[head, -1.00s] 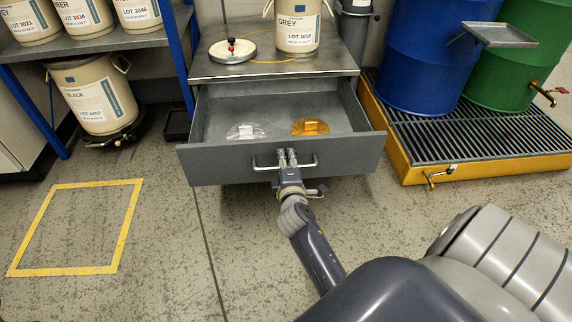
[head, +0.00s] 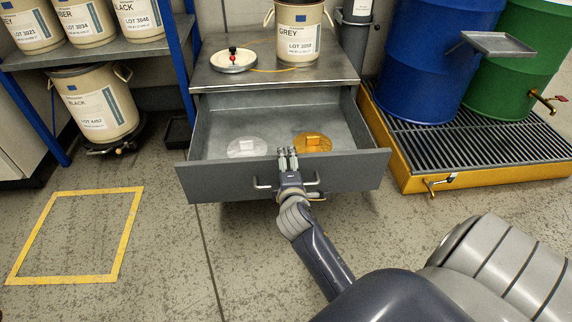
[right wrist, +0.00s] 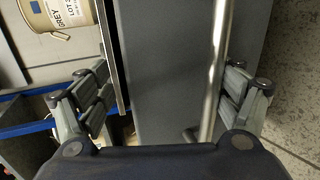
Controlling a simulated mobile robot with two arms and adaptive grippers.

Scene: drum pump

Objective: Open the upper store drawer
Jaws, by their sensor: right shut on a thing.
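The upper store drawer (head: 222,179) is a grey metal drawer pulled well out of the cabinet under a steel top. A metal bar handle (head: 262,185) is on its front; the bar also shows in the right wrist view (right wrist: 215,70). A clear disc (head: 247,148) and an orange disc (head: 313,143) lie in the drawer. My left gripper is out of view.
A GREY pail (head: 298,40) and a round white lid (head: 233,61) stand on the cabinet top. Blue and green drums stand on a yellow-edged grate (head: 440,150) at right. Shelved pails are at left. The floor inside the yellow outline (head: 75,235) is clear.

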